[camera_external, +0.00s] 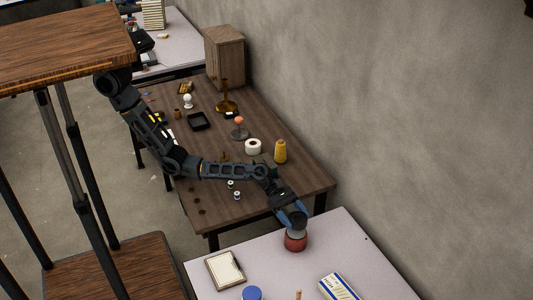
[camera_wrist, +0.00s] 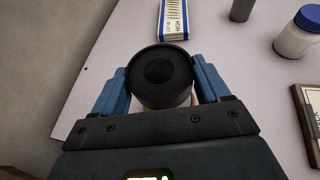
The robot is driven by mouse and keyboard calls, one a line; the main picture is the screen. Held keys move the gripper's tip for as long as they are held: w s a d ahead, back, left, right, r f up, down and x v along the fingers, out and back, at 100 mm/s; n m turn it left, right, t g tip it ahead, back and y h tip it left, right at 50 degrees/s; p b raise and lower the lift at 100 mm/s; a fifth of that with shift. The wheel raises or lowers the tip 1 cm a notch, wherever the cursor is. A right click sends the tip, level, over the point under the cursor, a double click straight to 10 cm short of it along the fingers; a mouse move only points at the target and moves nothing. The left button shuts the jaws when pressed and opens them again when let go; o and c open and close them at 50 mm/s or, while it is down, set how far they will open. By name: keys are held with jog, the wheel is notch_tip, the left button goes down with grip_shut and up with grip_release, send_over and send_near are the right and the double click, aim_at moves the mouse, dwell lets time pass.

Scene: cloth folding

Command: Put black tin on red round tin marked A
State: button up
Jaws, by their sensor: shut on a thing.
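A round black tin (camera_wrist: 158,56) with a darker round centre fills the space between my two blue fingers in the wrist view. My gripper (camera_wrist: 160,80) is shut on it from both sides. In the external view my gripper (camera_external: 292,214) points down at the far corner of the pale table, right above a red round tin (camera_external: 295,242). The fingers mostly hide the black tin there. A pale body with a little orange shows just below the black rim in the wrist view. I cannot tell whether the black tin touches the red one. No letter A is readable.
On the pale table (camera_external: 312,264) are a framed pad (camera_external: 225,270), a blue-lidded jar (camera_wrist: 297,35), a blue-and-white box (camera_wrist: 173,21) and a grey cylinder (camera_wrist: 241,9). The brown table (camera_external: 290,184) behind holds a yellow spool (camera_external: 280,152) and a white roll (camera_external: 253,147). The wall runs along the right.

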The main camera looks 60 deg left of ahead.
aim_at(293, 221)
jog(key=shift+f+b, duration=0.3)
jog(key=shift+f, duration=1.6)
jog(key=shift+f, duration=0.1)
jog(key=o, duration=1.3)
jog(key=shift+f, duration=0.1)
jog(key=shift+a+r+p, duration=0.45)
jog(key=shift+r+p, duration=0.05)
jog(key=shift+p, duration=0.15)
jog(key=p+v, duration=0.7)
jog(key=v, duration=0.4)
jog(key=shift+s+a+f+p, duration=0.1)
jog(key=shift+f+p, duration=0.1)
jog(key=shift+p, duration=0.2)
